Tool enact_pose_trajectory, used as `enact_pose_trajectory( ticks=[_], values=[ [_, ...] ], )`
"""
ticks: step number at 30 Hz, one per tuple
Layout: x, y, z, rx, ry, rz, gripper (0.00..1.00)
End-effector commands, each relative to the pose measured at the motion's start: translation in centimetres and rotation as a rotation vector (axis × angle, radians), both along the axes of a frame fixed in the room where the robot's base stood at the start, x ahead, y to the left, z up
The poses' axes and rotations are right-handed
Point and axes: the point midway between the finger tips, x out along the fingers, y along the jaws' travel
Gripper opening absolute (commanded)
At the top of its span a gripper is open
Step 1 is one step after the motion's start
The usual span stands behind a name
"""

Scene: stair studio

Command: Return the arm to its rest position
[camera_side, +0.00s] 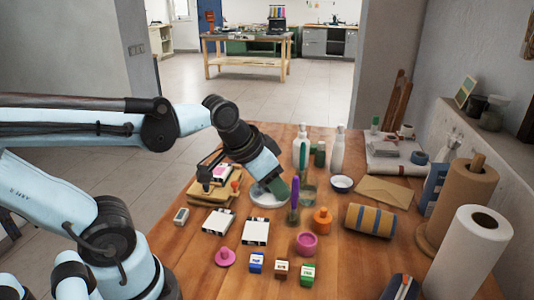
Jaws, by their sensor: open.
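My arm reaches in from the left, bent at the elbow, with its wrist sloping down over the wooden table. My gripper (242,188) is open, low over the left middle of the table, near a white round dish (267,199) and a small stack of boards (212,192). I see nothing held in it. How far its tips are above the table is hard to tell, and the wrist hides part of what lies behind it.
White bottles (337,149), a purple-handled tool (295,193), an orange jar (322,219) and a pink cup (306,243) stand close to the right. A striped roll (370,220) and paper rolls (469,255) fill the right side. Small boxes (308,274) stand at the front.

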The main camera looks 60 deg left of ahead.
Motion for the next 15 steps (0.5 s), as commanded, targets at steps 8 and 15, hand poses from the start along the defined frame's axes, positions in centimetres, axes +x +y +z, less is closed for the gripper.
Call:
enact_pose_trajectory(
  ticks=[8, 15],
  values=[
    [-1.08, -0.47, -1.21, -0.047, -0.083, 0.057, 0.43],
    [-1.06, -0.46, -1.19, -0.047, -0.083, 0.057, 0.43]
  ],
)
